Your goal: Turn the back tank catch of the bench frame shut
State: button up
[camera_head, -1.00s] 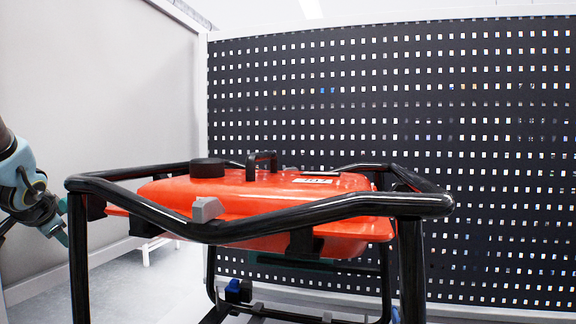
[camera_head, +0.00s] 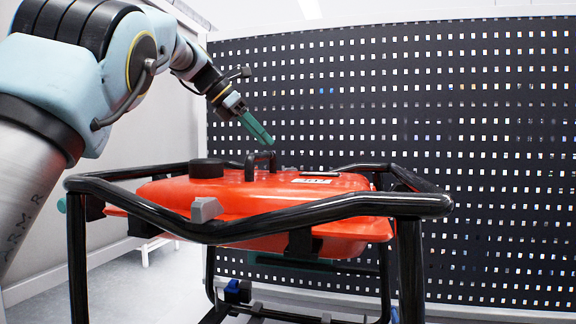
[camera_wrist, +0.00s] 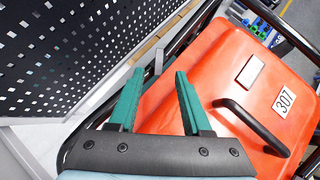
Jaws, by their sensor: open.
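The red tank (camera_head: 260,195) sits in the black tube bench frame (camera_head: 300,215); in the wrist view the tank (camera_wrist: 225,70) shows its handle and label 307. A grey catch (camera_head: 206,209) is on the near rail. A small grey upright piece, which looks like the back catch (camera_wrist: 158,60), shows in the wrist view beyond the fingertips at the far tank edge; in the head view it is hidden. My gripper (camera_head: 267,137) is above the tank's far side, pointing down and right. In the wrist view my gripper (camera_wrist: 158,74) is open and empty, the grey piece lying between its fingertip lines.
A black handle (camera_head: 262,160) and a round black cap (camera_head: 207,168) stand up from the tank top, below my gripper. A dark perforated panel (camera_head: 480,150) stands behind the frame. A light wall (camera_head: 150,130) is on the left.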

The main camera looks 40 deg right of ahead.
jog(key=p+x, duration=0.3)
jog(key=x, duration=0.7)
jog(key=shift+d+f, duration=0.1)
jog(key=shift+f, duration=0.1)
grip_shut()
